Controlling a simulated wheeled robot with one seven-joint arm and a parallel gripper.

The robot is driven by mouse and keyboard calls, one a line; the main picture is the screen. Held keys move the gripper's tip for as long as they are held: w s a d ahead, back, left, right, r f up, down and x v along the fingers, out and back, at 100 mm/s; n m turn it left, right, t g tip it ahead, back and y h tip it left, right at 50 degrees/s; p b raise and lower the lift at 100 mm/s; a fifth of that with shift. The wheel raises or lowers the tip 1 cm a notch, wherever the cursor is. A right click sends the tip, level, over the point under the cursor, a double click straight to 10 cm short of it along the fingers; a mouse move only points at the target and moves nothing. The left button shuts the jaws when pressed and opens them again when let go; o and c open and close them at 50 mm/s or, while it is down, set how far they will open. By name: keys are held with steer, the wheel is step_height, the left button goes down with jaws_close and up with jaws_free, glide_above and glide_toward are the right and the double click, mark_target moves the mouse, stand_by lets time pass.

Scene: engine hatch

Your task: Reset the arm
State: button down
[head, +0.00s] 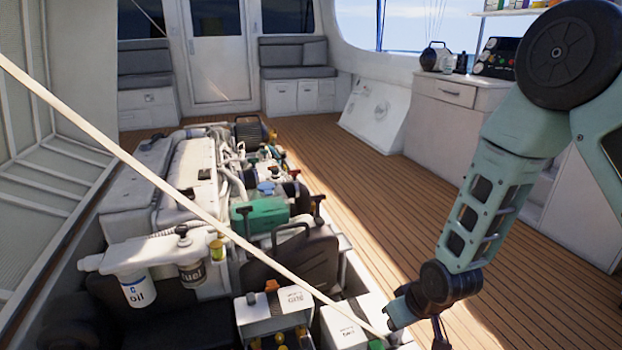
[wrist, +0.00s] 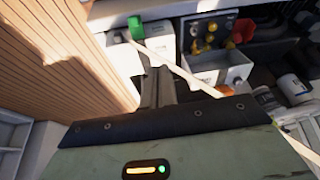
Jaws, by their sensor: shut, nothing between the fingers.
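My arm reaches down on the right side of the head view, bent at the elbow, with its wrist low near the front right corner of the engine bay. My gripper (wrist: 163,92) shows in the wrist view as dark fingers that are shut and empty. They point toward a white box (wrist: 118,58) with a green part on top, apart from it as far as I can tell. In the head view the gripper is cut off by the bottom edge.
The open hatch holds an engine with a green block (head: 260,214), a white oil filter (head: 138,288) and a labelled box (head: 275,312). A pale pole or rope (head: 200,212) crosses diagonally above it. Wooden deck (head: 360,200) is clear to the right, before a white cabinet (head: 445,125).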

steer(key=s+a+r+n+g, duration=0.2)
steer(key=s+a+r, duration=0.3)
steer(key=s+r, duration=0.65)
steer(key=s+r+n+g+h, duration=0.1)
steer(key=s+r+g+h, duration=0.1)
steer(key=s+r, duration=0.9)
step_height(320, 180, up, 30)
steer(key=p, duration=3.1)
steer(key=shift+s+d+r, duration=0.25)
steer(key=shift+s+d, duration=0.15)
steer(key=shift+s, duration=0.05)
steer(key=shift+f, duration=0.15)
